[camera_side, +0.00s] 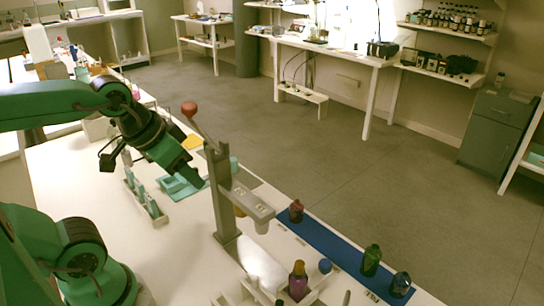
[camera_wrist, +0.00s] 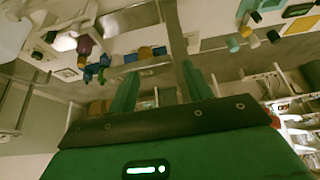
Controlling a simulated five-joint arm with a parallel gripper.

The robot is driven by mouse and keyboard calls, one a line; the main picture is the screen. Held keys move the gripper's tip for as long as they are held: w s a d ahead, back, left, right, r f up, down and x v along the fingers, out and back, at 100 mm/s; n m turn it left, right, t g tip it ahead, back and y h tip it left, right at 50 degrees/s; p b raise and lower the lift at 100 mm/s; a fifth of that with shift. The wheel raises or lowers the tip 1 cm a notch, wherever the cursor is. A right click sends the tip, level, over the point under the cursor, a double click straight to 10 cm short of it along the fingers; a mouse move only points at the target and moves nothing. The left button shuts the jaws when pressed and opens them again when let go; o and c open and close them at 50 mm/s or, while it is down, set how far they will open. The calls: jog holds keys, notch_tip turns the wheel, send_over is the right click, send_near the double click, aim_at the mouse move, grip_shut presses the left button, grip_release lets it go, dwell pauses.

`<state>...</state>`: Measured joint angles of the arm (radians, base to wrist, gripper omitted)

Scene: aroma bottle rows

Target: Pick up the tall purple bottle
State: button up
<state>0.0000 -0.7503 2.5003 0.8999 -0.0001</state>
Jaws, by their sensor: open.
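A purple bottle (camera_side: 298,284) with an orange-brown cap stands upright in the side view, low and right of the middle, in a light holder at the table's front. In the wrist view, a small purple shape (camera_wrist: 85,46) at the upper left may be the same bottle, but it is too small to be sure. My gripper (camera_side: 197,181) is above the table, left of the grey press stand and well away from the purple bottle. In the wrist view its two green fingers (camera_wrist: 160,90) are apart, with no object held between them.
A grey press stand (camera_side: 225,205) with a red-knobbed lever rises between my gripper and the purple bottle. A white rack (camera_side: 158,221) stands at left.

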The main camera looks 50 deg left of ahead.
dwell(0.4)
jog(key=shift+o, duration=1)
jog(key=shift+r, duration=0.1)
notch_tip(320, 180, up, 5)
jog(key=n+g, duration=0.4)
jog(key=g, duration=0.2)
send_over(298, 278)
jog(key=shift+n, duration=0.3)
jog(key=f, duration=1)
jog(key=a+f, duration=0.1)
jog(key=f, duration=0.5)
jog(key=shift+w, duration=0.35)
jog(key=shift+d+f, duration=0.2)
jog(key=shift+f, duration=4.1)
